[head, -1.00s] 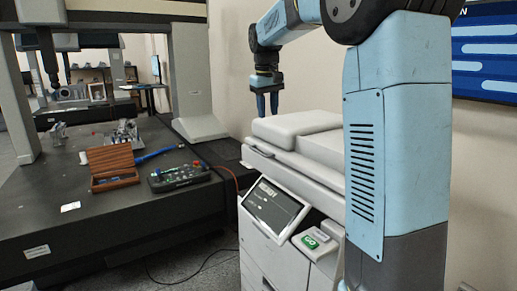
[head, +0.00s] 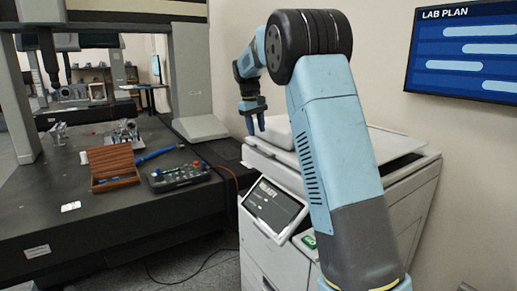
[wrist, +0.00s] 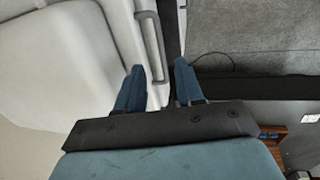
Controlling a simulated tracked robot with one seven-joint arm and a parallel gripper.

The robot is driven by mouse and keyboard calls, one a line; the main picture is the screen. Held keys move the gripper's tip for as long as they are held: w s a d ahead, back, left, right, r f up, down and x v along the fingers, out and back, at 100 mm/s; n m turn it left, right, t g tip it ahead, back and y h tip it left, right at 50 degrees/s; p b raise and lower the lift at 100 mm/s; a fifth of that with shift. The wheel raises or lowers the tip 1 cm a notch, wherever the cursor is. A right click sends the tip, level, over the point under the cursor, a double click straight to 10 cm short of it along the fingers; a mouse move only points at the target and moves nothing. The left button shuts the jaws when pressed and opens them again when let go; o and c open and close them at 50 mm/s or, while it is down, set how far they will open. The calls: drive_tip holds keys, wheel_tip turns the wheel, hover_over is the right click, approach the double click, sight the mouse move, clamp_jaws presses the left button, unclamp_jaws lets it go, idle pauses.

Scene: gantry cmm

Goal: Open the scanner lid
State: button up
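The scanner (head: 274,163) is a white office machine right of centre in the head view, partly hidden behind my arm. Its lid (head: 390,146) lies flat on top and looks shut, with a raised block (head: 278,130) at its left end. My gripper (head: 255,127) points down beside the left end of the lid, fingertips near its upper height. In the wrist view the pale lid (wrist: 75,60) fills the left side.
The scanner's tilted screen (head: 273,204) faces forward, with a green-labelled pad (head: 309,240) beside it. A dark measuring table (head: 110,225) on the left carries a wooden box (head: 114,168) and a control box (head: 179,176). Grey floor shows between table and scanner.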

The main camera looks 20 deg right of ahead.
sight(260, 152)
drive_tip(key=f, duration=0.2)
drive_tip(key=d+f, duration=0.1)
drive_tip(key=f, duration=0.5)
drive_tip(key=shift+w+d+f, duration=0.2)
drive_tip(key=shift+d, duration=0.05)
clamp_jaws()
idle(1.0)
